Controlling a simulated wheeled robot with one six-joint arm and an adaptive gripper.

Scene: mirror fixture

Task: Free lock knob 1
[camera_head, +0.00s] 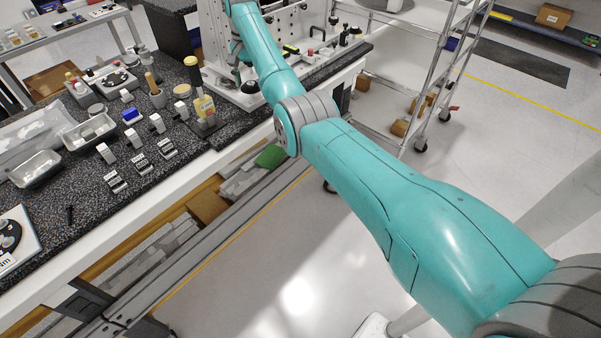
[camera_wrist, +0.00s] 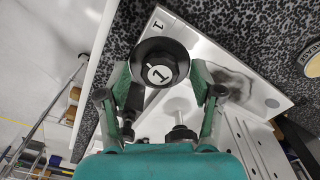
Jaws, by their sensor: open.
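Below the knob, a metal rod with a dark base shows between the fingers. In the head view my gripper (camera_head: 237,66) is small and partly hidden at the fixture on the bench.
An upright perforated plate (camera_head: 290,27) stands behind my arm. A wire shelf cart (camera_head: 440,70) stands right; open floor lies in front.

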